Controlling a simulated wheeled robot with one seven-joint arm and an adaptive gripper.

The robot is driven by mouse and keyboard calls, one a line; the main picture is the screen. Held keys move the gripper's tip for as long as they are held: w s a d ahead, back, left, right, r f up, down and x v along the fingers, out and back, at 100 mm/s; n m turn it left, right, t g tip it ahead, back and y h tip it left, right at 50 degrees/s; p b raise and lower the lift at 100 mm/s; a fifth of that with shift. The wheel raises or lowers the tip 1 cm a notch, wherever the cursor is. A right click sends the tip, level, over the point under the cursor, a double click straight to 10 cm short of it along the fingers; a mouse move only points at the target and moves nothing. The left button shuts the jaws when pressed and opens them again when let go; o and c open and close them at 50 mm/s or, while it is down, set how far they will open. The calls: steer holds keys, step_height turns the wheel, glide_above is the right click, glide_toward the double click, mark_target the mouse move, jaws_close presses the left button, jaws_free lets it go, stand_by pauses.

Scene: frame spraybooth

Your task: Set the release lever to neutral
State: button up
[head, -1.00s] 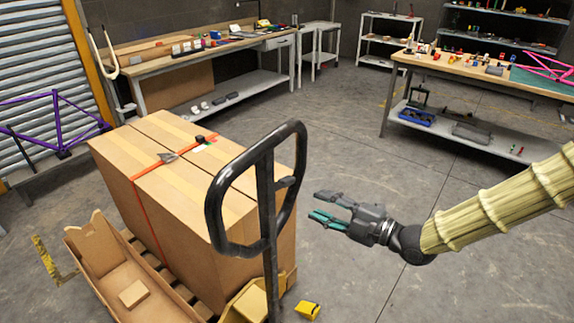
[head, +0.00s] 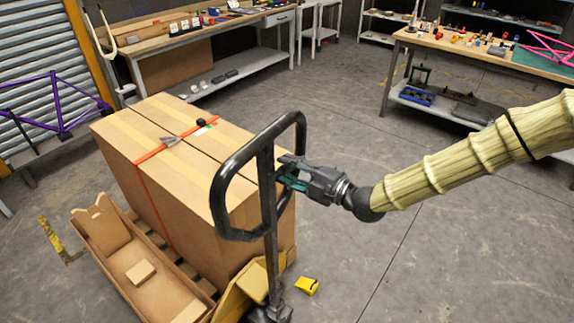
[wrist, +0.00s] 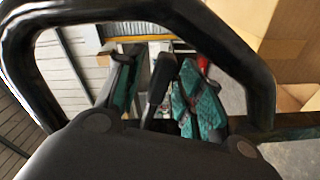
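The pallet jack's black handle loop (head: 222,195) stands upright on its stem (head: 267,200) in front of the large carton. My gripper (head: 287,172) is at the right side of the loop, its fingers pointing left toward the stem. In the wrist view the teal-padded fingers (wrist: 158,62) are apart, inside the black loop (wrist: 262,85). A dark lever (wrist: 160,78) stands between them, with gaps visible on both sides. In the head view my gripper hides the lever, so its setting cannot be told there.
A strapped carton (head: 175,190) sits on a pallet behind the handle. An open cardboard tray (head: 150,290) lies at its left. A small yellow object (head: 307,286) lies on the floor. Workbenches (head: 440,45) stand farther back. The floor at right is clear.

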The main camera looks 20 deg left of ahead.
steer(key=shift+a, duration=0.3)
jaws_close()
steer(key=shift+w+n+b, duration=0.15)
steer(key=shift+n+b, duration=0.25)
steer(key=shift+b, duration=0.45)
steer(key=r+n+b, duration=0.1)
steer(key=b, duration=0.3)
steer(key=shift+w+n, duration=0.1)
steer(key=shift+n, duration=0.3)
steer(key=shift+r+n+b, duration=0.6)
steer(key=shift+b, duration=0.55)
